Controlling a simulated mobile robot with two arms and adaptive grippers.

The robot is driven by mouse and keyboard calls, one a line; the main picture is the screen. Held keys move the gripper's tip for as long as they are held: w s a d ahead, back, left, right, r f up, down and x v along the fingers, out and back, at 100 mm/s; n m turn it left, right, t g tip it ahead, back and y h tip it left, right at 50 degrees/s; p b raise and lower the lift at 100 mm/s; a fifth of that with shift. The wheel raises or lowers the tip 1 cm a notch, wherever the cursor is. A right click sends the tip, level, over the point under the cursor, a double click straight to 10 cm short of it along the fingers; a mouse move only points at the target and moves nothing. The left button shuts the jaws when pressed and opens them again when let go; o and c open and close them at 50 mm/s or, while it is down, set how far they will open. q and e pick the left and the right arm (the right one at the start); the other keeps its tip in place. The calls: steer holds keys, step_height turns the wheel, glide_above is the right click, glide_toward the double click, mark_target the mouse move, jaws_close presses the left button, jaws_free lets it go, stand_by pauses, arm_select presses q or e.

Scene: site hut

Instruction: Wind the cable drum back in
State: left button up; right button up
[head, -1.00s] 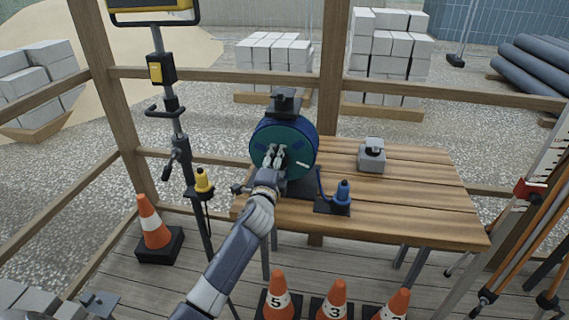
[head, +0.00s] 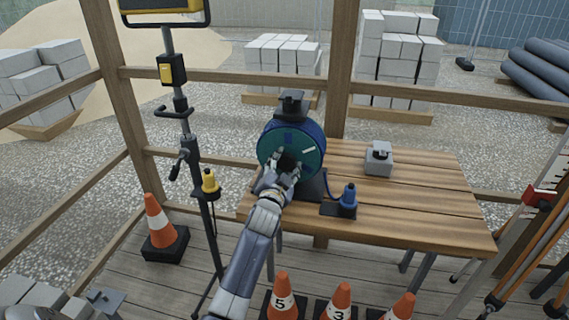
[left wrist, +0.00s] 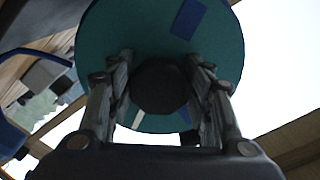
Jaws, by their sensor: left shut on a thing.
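The cable drum (head: 279,140) has a teal face with blue patches and a white mark, and stands on a dark base on the wooden table. My left gripper (head: 286,167) is at the lower part of the drum's face. In the left wrist view its two fingers (left wrist: 158,95) are closed on both sides of a dark round crank knob (left wrist: 160,86). A short blue cable (head: 328,186) runs from the drum to a blue plug (head: 349,197) on a dark plate.
A grey block-like device (head: 379,160) sits on the table (head: 425,205), whose right part is clear. Orange cones (head: 283,298) stand in front. Tripod legs are at right.

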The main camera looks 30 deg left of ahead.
arm_select(q)
steer(key=shift+r+n, duration=0.25)
steer(key=shift+n, duration=0.45)
steer(key=o, duration=1.5)
steer(key=shift+w, duration=0.1)
steer(key=shift+f, duration=0.2)
steer(key=v, duration=1.2)
